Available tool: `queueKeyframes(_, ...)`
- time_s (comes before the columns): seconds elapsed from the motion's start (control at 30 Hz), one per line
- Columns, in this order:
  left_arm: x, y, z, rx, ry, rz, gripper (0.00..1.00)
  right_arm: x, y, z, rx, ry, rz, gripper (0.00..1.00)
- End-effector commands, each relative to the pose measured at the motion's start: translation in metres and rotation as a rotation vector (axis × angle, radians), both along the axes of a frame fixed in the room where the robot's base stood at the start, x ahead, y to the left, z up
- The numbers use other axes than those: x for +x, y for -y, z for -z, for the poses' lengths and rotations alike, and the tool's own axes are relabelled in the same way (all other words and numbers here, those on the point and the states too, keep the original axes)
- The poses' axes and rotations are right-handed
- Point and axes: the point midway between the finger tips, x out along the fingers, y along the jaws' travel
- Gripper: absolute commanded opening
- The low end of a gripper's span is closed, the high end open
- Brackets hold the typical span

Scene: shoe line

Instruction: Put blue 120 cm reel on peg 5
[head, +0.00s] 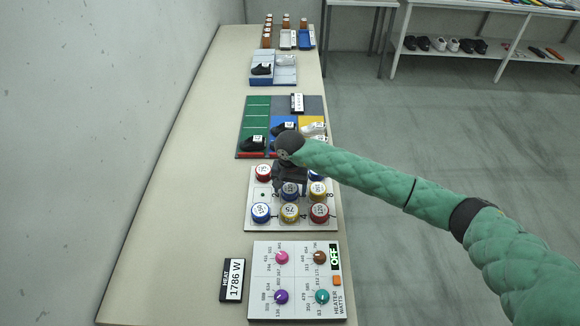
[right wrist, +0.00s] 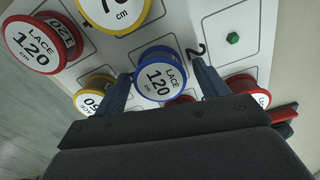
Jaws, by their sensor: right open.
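A blue reel marked LACE 120 cm (right wrist: 158,80) sits on the pegboard (head: 251,224) in the middle of its group of reels. It also shows in the head view (head: 290,191), partly under my gripper. My right gripper (head: 290,178) is over this reel. In the right wrist view its open fingers (right wrist: 163,70) stand on either side of the blue reel; I cannot tell whether they touch it. A bare green peg (right wrist: 233,38) is beside the reel, with a printed 2 between them. No 5 can be read. My left gripper is not in view.
Several red, blue and yellow reels crowd the board, including a red 120 reel (right wrist: 35,45) and a yellow 75 reel (head: 289,212). A heater panel (head: 260,290) lies in front. Shoe mats (head: 257,110) lie behind.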

Motion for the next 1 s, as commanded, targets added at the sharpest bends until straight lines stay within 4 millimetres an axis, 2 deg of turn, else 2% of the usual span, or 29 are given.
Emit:
queueKeyframes(0.23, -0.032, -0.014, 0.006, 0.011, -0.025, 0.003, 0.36, 0.0, 0.0, -0.009, 0.0, -0.001, 0.001, 0.73)
queueKeyframes(0.3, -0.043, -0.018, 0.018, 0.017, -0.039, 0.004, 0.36, 0.001, 0.0, -0.009, 0.001, 0.001, 0.0, 0.73)
queueKeyframes(0.37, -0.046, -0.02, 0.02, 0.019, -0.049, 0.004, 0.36, 0.001, 0.0, -0.013, 0.001, 0.002, 0.0, 0.73)
queueKeyframes(0.43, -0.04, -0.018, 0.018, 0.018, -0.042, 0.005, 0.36, 0.001, 0.0, -0.017, 0.001, 0.002, 0.0, 0.73)
queueKeyframes(0.57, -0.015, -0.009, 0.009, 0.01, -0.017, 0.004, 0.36, 0.001, 0.0, -0.028, 0.001, 0.002, 0.0, 0.73)
queueKeyframes(0.67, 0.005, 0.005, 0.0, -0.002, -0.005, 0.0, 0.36, 0.001, 0.0, -0.036, 0.001, 0.002, -0.001, 0.73)
queueKeyframes(1.0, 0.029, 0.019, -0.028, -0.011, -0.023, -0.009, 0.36, 0.001, 0.0, -0.075, -0.001, 0.003, 0.0, 0.73)
